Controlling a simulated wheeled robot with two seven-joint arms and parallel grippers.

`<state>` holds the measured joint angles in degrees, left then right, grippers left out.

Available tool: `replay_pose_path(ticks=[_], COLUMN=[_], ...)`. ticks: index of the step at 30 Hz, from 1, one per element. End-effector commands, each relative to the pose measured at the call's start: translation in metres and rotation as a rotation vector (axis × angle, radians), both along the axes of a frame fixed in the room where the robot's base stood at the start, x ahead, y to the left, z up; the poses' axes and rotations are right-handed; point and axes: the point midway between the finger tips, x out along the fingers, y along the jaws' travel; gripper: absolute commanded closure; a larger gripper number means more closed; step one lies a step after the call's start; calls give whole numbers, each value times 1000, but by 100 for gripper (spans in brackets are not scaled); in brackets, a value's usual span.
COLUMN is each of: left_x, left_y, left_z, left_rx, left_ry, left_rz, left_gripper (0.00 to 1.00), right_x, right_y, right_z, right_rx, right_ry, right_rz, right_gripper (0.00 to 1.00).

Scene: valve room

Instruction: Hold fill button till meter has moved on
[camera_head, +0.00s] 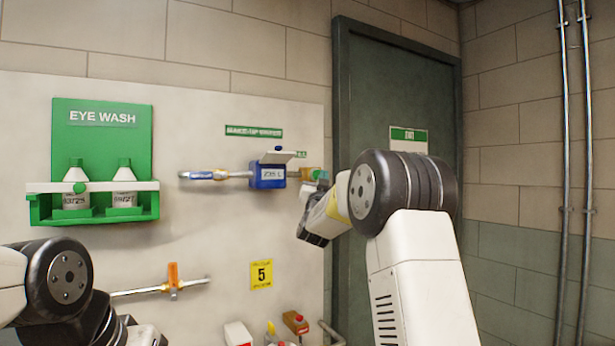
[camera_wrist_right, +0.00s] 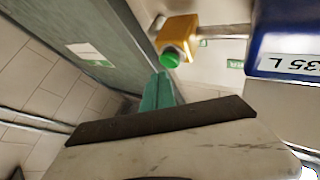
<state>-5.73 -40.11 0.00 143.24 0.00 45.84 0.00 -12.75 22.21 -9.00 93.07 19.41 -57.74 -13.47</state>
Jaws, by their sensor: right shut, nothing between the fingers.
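The blue meter (camera_head: 268,178) is on a pipe on the wall panel, with a raised lid over its display. In the right wrist view the meter (camera_wrist_right: 290,38) shows upside down, and "35 L" is readable. A yellow valve block (camera_head: 307,173) sits on the pipe to its right. In the wrist view the block (camera_wrist_right: 180,36) carries a round green button (camera_wrist_right: 170,58), the likely fill button. My right gripper (camera_head: 322,181) is shut and empty, its teal fingertips (camera_wrist_right: 162,80) just by the button; I cannot tell whether they touch. My left arm shows at lower left, its gripper out of view.
An eye wash station (camera_head: 100,165) with two bottles hangs at left. An orange-handled valve (camera_head: 173,276) sits on a lower pipe. Several containers (camera_head: 296,322) stand at the bottom. A dark green door (camera_head: 395,100) is behind my right arm, with vertical pipes (camera_head: 563,150) at far right.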

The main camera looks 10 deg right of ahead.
Motion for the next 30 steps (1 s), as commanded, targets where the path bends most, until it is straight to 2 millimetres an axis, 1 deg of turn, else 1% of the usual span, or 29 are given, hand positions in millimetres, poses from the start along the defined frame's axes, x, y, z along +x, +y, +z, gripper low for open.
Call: replay_pose_path(ticks=[17, 25, 30], left_x=[0, 0, 0], left_y=[0, 0, 0], left_z=[0, 0, 0], left_rx=[0, 0, 0], left_ry=[0, 0, 0], left_rz=[0, 0, 0], left_gripper=[100, 100, 100], right_x=[0, 7, 8], right_y=[0, 3, 3], right_z=[0, 0, 0], right_rx=[0, 0, 0], right_ry=[0, 1, 1], right_rz=[0, 1, 0], right_gripper=[100, 100, 100])
